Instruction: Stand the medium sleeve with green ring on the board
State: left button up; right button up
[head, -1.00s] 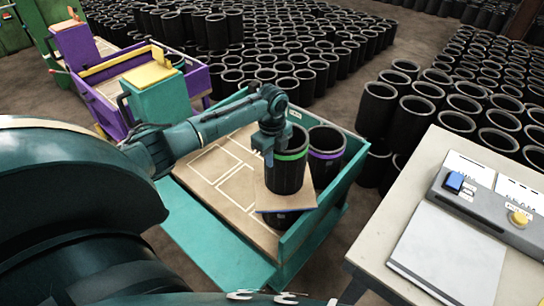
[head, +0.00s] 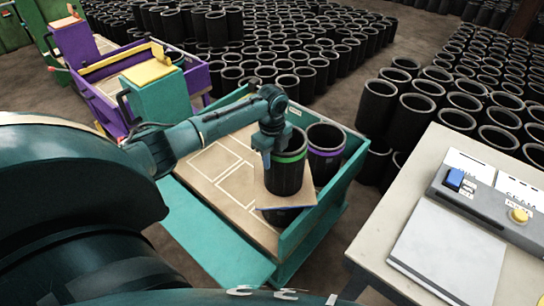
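The sleeve with the green ring (head: 284,178) is black and upright in the teal cart. Its lower end is at a thin square board (head: 308,198) with a blue edge; I cannot tell whether it bears fully on it. Another black sleeve (head: 281,217) shows under the board. My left gripper (head: 266,160) points down at the left side of the green-ringed sleeve's rim, one finger outside the wall. The other finger is hidden, so its grip is unclear. My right gripper is out of view.
A sleeve with a purple ring (head: 327,158) stands close behind on the right. The teal cart wall (head: 325,210) runs along the right side. The cart's wooden floor (head: 215,175) is clear on the left. A control table (head: 450,240) stands at right.

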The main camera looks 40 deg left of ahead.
pick_arm(q)
notch_tip(320, 180, up, 13)
jog(key=shift+r, duration=0.1)
jog(key=s+d+f+n+t+h, duration=0.2)
jog(key=s+d+f+n+t, duration=0.1)
jog(key=d+f, duration=0.55)
jog(key=s+d+f+n+t+h, duration=0.25)
jog(key=s+d+f, duration=0.2)
jog(key=d, duration=0.75)
jog(key=s+f+n+t, duration=0.2)
jog(key=s+n, duration=0.3)
jog(key=s, duration=0.2)
jog(key=s+f+n+t+y, duration=0.1)
jog(key=s+f+n+t, duration=0.2)
jog(key=s+n, duration=0.3)
jog(key=shift+s+d, duration=0.4)
jog(key=shift+s, duration=0.15)
jog(key=shift+f+n, duration=0.15)
jog(key=shift+n, duration=0.1)
